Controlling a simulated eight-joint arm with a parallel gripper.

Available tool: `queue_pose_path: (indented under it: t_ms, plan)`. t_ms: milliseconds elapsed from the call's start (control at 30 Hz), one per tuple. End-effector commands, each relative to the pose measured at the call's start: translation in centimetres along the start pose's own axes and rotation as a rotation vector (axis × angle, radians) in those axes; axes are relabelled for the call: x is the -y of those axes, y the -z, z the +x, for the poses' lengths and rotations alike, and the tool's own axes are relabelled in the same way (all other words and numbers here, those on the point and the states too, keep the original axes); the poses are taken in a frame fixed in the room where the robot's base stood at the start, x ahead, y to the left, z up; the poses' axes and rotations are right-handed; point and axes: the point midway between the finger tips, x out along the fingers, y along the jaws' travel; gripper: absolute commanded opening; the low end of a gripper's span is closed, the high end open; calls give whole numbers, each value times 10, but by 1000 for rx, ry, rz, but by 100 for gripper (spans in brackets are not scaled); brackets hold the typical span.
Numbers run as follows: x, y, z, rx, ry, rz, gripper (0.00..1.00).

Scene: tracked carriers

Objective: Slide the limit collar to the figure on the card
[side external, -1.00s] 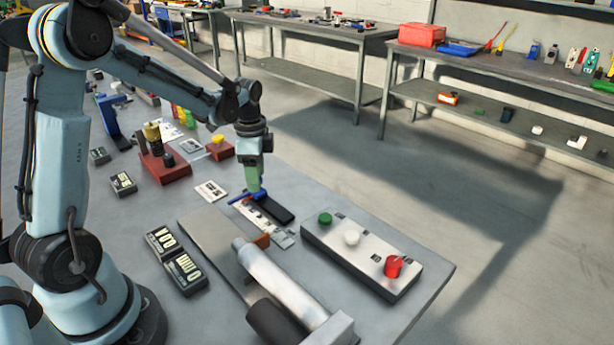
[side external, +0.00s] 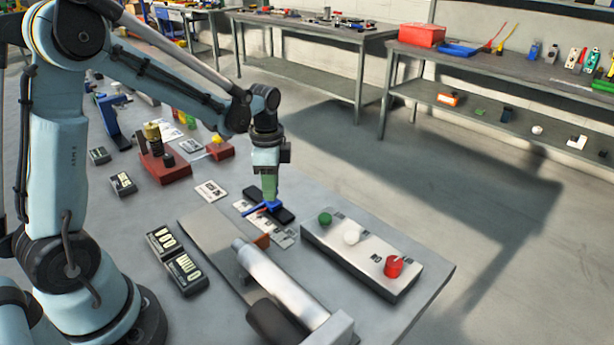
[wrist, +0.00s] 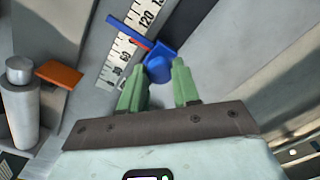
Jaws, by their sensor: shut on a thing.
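The limit collar (side external: 258,209) is blue, with a flat arm reaching left and a rounded knob. It sits on a black rail (side external: 286,216) beside a white scale strip (side external: 270,230). In the wrist view the collar (wrist: 160,66) has a thin red line across the scale (wrist: 122,52), between the printed 60 and 120. My gripper (side external: 269,201) has green fingers. In the wrist view its fingertips (wrist: 157,72) are shut on the collar's knob, one on each side. A printed card (side external: 211,190) lies left of the rail; its figure is too small to read.
A control box (side external: 361,254) with green, white and red knobs stands right of the rail. A silver cylinder (side external: 268,278) and an orange block (side external: 262,241) are in front. Two black counter blocks (side external: 176,262) lie left. A red-brown fixture (side external: 163,166) stands behind.

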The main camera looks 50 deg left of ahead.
Motion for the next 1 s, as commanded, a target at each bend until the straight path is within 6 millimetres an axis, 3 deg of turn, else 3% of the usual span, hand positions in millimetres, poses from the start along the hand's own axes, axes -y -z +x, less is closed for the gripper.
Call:
queue_pose_path:
  t_ms: [300,333,500,833,1000]
  plan:
    - [-2,3,0,-3,1,0,0]
    - [-2,3,0,-3,1,0,34]
    - [-2,2,0,-2,1,0,56]
    - [-2,2,-3,-1,1,0,56]
    - [-2,2,-20,-1,1,0,56]
